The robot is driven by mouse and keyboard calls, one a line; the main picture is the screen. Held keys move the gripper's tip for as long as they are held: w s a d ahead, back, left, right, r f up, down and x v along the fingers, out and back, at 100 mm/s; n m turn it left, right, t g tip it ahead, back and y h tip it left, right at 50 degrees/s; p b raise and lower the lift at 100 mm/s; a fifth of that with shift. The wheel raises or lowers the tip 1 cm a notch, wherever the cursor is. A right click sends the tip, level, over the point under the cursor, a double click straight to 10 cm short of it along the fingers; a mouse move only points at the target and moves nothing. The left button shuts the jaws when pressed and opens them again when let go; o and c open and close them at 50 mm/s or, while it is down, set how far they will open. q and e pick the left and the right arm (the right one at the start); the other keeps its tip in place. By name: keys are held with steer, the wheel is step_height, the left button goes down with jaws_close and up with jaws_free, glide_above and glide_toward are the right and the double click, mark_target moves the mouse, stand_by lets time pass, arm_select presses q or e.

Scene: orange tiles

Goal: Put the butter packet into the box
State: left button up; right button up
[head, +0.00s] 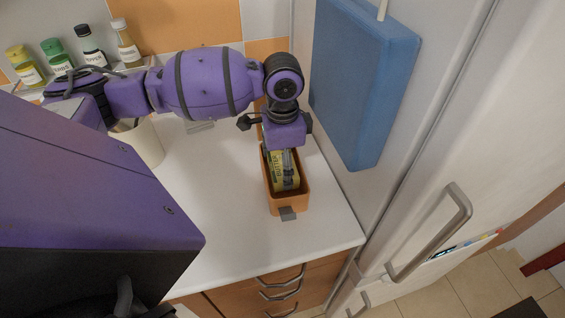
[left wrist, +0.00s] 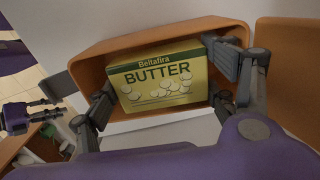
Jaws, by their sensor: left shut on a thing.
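The butter packet (left wrist: 158,80) is a yellow-green carton with "BUTTER" printed on it. In the left wrist view it lies between the fingers of my left gripper (left wrist: 170,85), within the walls of an orange-brown box (left wrist: 150,40). In the head view the box (head: 273,203) stands on the white counter near its right end, and the packet (head: 291,183) shows inside its opening. My left gripper (head: 285,165) reaches down into the box from above and is shut on the packet. Whether the packet touches the box floor is hidden. My right gripper is not seen in the head view.
Several bottles with coloured caps (head: 127,45) stand at the back left of the counter. A white container (head: 146,145) is behind my arm. A blue panel (head: 360,80) and the fridge (head: 470,130) bound the right. The counter (head: 205,190) left of the box is clear.

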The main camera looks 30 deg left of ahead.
arm_select(q)
steer(key=o, duration=1.4)
steer(key=shift+o, duration=0.2)
step_height(320, 180, up, 12)
steer(key=shift+s, duration=0.1)
